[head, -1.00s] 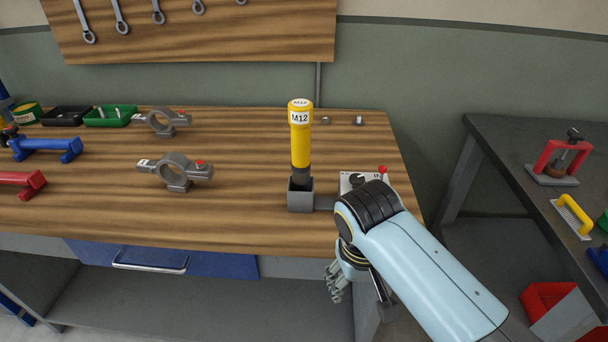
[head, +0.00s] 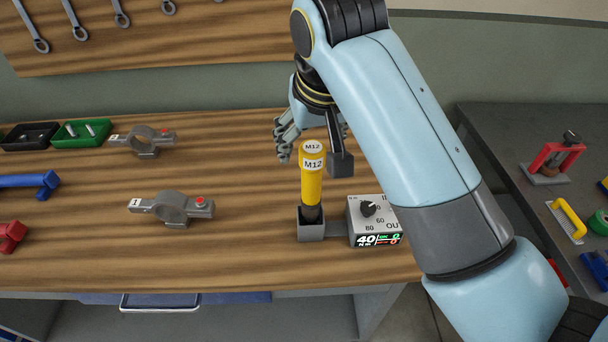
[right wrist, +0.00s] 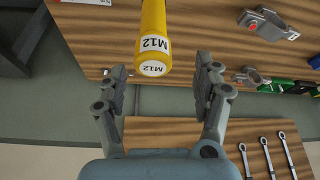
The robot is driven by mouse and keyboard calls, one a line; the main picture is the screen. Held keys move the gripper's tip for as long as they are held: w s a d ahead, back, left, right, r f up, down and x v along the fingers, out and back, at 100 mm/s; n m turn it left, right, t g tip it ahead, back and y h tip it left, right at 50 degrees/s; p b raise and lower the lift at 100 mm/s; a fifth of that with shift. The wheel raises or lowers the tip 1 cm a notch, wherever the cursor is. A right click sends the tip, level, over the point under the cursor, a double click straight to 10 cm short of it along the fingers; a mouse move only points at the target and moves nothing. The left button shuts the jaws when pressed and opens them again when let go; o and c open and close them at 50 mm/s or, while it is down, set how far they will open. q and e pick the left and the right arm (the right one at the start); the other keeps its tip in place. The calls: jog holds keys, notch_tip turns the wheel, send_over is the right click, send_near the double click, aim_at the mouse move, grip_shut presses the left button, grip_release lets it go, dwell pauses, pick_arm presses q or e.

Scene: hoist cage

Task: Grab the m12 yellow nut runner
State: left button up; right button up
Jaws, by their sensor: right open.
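The yellow M12 nut runner (head: 312,187) stands upright in a grey square holder (head: 311,231) on the wooden bench. Its white M12 label and top cap face up. My right gripper (head: 312,138) is open and empty, just above and behind the runner's top; my arm partly hides it. My left gripper is not in view.
A control box (head: 375,221) with a dial and display stands right of the holder. Two grey clamps (head: 173,208) and green and black trays (head: 81,133) are to the left. A dark side table (head: 500,150) is at right. The bench between clamps and runner is clear.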

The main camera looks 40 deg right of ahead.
aim_at(310, 149)
jog(key=x, duration=0.2)
jog(key=shift+d+f, duration=0.1)
jog(key=shift+f, duration=0.2)
jog(key=shift+w+f, duration=0.2)
jog(key=shift+f, duration=0.15)
jog(key=shift+w+d+f, duration=0.15)
jog(key=shift+f, duration=0.15)
jog(key=x, duration=0.1)
jog(key=p+x, duration=0.1)
jog(key=x, duration=0.1)
jog(key=shift+d+f, duration=0.3)
jog(key=shift+d, duration=0.05)
jog(key=shift+w+f, duration=0.1)
jog(key=shift+f, duration=0.35)
jog(key=shift+c, duration=1.4)
jog(key=c, duration=1.1)
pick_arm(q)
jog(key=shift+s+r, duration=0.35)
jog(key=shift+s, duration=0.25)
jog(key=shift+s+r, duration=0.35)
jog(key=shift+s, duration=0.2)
pick_arm(e)
grip_shut()
